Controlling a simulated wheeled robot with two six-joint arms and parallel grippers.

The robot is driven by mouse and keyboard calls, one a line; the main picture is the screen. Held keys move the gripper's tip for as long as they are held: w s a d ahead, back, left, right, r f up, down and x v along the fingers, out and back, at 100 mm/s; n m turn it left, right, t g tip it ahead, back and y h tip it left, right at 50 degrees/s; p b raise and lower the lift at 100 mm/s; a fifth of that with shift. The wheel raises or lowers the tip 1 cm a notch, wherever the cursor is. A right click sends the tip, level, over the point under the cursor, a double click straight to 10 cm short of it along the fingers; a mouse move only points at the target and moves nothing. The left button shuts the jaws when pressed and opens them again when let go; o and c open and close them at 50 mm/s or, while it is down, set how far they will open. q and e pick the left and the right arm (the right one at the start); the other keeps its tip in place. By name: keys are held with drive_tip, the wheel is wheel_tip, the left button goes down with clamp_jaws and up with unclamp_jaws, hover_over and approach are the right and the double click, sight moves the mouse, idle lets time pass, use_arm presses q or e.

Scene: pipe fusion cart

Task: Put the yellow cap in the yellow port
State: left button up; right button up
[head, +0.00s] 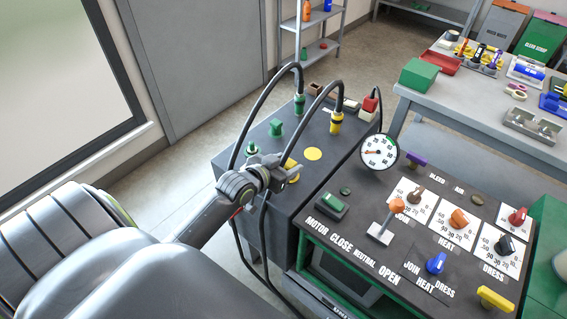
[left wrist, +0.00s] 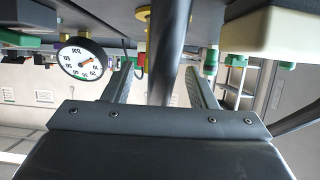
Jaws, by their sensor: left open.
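My left gripper (head: 274,172) is open over the near part of the dark cabinet (head: 237,171). A yellow piece (head: 293,169), which looks like the yellow cap, sits right at its fingertips, partly hidden by them. A flat round yellow disc (head: 313,153), possibly the yellow port, lies on the cabinet top just beyond and to the right. In the left wrist view, the open fingers (left wrist: 163,88) stand either side of a dark hose or rod (left wrist: 168,45). I cannot tell whether anything touches them. My right gripper is not in view.
A yellow plug (head: 336,123) and a green plug (head: 299,104) stand on the cabinet with looping black hoses. A green cap (head: 275,127) stands nearby. Hoses also hang close to my left gripper. The control panel (head: 383,263) and round gauge (head: 379,152) are at right.

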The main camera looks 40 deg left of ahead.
use_arm(q)
drive_tip(key=shift+s+r, duration=0.1)
drive_tip(key=d+v, duration=0.1)
drive_tip(key=v, duration=1)
drive_tip(key=shift+s+a+r, duration=0.15)
drive_tip(key=shift+s+a, duration=0.25)
drive_tip(key=shift+a, duration=0.05)
